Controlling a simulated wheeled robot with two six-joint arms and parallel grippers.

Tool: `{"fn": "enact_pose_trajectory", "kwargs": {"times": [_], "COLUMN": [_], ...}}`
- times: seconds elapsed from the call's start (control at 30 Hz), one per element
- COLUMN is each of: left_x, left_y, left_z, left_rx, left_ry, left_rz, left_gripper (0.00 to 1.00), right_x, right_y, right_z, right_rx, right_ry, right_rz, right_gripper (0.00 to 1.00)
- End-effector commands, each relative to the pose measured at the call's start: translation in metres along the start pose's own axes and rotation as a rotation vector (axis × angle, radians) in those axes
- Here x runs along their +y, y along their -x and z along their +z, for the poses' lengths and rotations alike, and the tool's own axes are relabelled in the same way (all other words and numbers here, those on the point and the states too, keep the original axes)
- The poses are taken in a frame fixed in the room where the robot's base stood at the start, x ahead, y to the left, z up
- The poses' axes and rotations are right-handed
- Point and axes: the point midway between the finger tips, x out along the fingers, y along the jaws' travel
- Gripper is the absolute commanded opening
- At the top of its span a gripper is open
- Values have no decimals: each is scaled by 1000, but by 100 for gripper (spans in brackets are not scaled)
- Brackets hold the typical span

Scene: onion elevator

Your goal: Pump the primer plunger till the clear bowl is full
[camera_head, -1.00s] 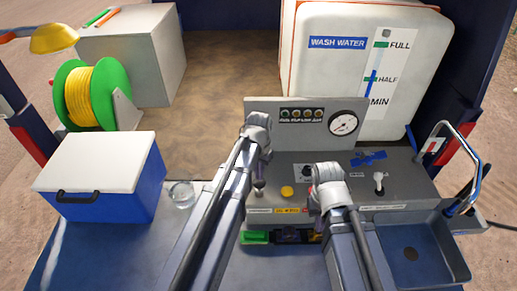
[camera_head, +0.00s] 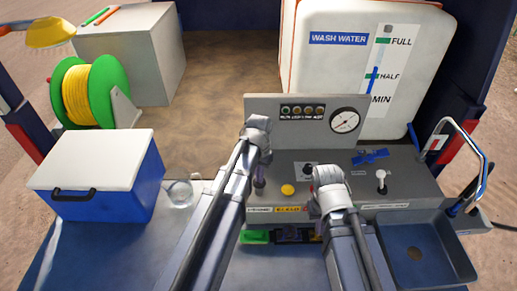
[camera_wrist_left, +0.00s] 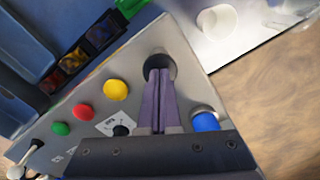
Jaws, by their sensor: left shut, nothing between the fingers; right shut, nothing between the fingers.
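My left gripper (camera_head: 259,187) is shut with nothing between its fingers, above the left end of the grey control panel (camera_head: 228,212). In the left wrist view its purple fingers (camera_wrist_left: 160,110) point at a dark round knob (camera_wrist_left: 158,65), perhaps the primer plunger; I cannot tell whether they touch it. A clear round vessel (camera_head: 181,193), perhaps the clear bowl, stands on the bench left of my left arm. I cannot make out any level in it. My right gripper (camera_head: 316,208) is shut and empty over the panel's middle, its fingertips mostly hidden.
A yellow button (camera_head: 288,190) lies between the arms. A blue knob (camera_wrist_left: 205,120) is close beside my left fingers. A gauge (camera_head: 344,121) stands behind, a switch lever (camera_head: 381,180) and sink (camera_head: 415,253) are at the right. A blue-and-white cooler (camera_head: 100,175) stands left.

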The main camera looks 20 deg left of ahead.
Motion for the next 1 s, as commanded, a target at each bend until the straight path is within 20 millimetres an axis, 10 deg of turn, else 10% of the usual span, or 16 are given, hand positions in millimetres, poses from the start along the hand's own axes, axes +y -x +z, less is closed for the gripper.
{"fn": "enact_pose_trajectory", "kwargs": {"times": [0.37, 1.0], "left_x": [0, 0], "left_y": [-17, 11], "left_z": [0, 0], "left_rx": [-1, -1], "left_ry": [0, 0], "left_rz": [0, 1], "left_gripper": [0, 0], "right_x": [-2, 1], "right_y": [-17, 11], "right_z": [-1, 1], "right_rx": [0, 0], "right_ry": [3, 4], "right_rz": [1, 1], "right_gripper": [0, 0]}}
